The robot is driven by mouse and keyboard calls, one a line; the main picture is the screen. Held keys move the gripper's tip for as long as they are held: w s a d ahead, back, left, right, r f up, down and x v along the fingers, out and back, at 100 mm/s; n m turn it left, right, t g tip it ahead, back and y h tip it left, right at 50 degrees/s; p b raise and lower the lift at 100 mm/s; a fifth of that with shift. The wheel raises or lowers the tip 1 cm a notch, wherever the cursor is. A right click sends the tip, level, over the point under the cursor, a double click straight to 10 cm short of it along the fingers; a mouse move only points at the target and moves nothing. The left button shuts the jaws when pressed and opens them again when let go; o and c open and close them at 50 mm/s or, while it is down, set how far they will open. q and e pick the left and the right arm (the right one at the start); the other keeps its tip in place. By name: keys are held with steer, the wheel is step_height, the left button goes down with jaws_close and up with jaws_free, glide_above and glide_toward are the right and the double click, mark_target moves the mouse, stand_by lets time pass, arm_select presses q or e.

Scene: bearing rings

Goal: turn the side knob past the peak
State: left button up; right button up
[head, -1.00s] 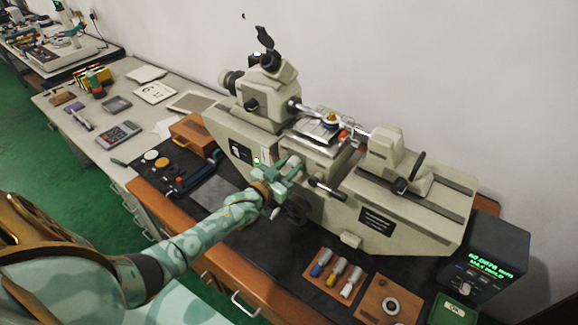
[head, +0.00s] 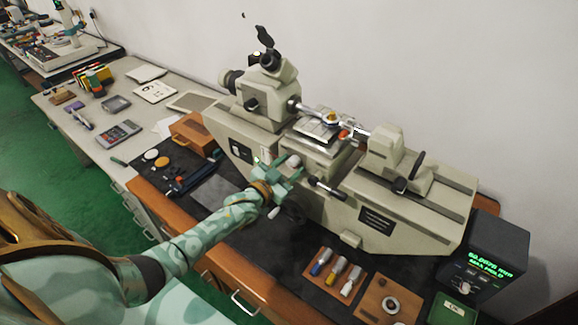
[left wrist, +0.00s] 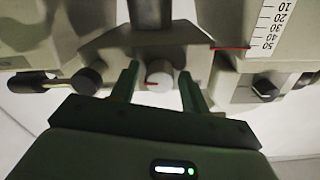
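The side knob is a small pale cylinder with a red mark, on the front of the beige measuring machine (head: 345,205). In the left wrist view the side knob (left wrist: 159,75) sits between the two fingers of my left gripper (left wrist: 158,88), with a gap on each side. The gripper is open around it. In the head view my left gripper (head: 284,168) reaches the machine's front from the left, and the knob (head: 295,161) shows by its fingertips. A ring (head: 331,117) sits on the stage above. My right gripper is not in view.
Black knobs (left wrist: 85,80) and (left wrist: 265,88) flank the side knob in the left wrist view. A handwheel (head: 296,207) is below my gripper. A display (head: 487,262) with green digits stands right. A wooden block with several small tools (head: 335,272) lies in front.

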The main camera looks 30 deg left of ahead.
arm_select(q)
steer(key=shift+s+r, duration=0.1)
steer(key=s+a, duration=0.2)
steer(key=s, duration=1.4)
